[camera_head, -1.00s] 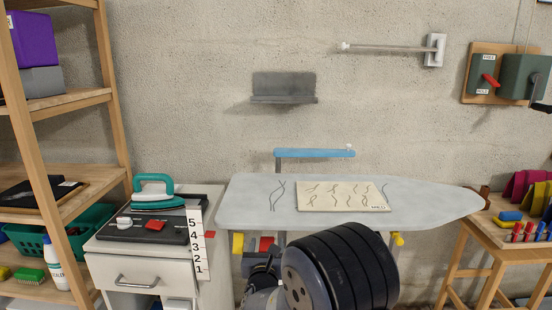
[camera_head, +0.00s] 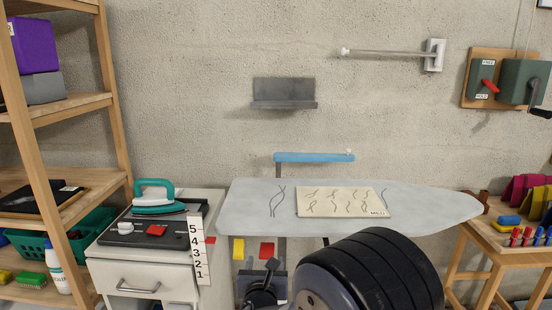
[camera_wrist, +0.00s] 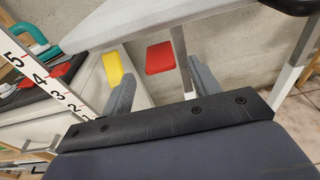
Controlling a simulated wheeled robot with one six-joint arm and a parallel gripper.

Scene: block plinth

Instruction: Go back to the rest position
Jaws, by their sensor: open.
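My gripper (camera_wrist: 163,85) shows in the wrist view with its two grey fingers apart and nothing between them. It is below the edge of the ironing board (camera_wrist: 150,20), near the yellow pedal (camera_wrist: 112,68) and the red pedal (camera_wrist: 160,57), and I cannot tell whether it touches either. In the head view my dark, rounded arm covers the lower middle and hides part of the space under the board. The yellow pedal (camera_head: 238,248) and the red pedal (camera_head: 267,250) hang under the board there.
The ironing board (camera_head: 420,200) bears a patterned cloth (camera_head: 343,202). A cabinet (camera_head: 140,280) with a teal iron (camera_head: 155,198) and a number scale (camera_head: 197,250) stands to its left. A wooden shelf (camera_head: 75,110) is far left, a small table (camera_head: 490,240) right.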

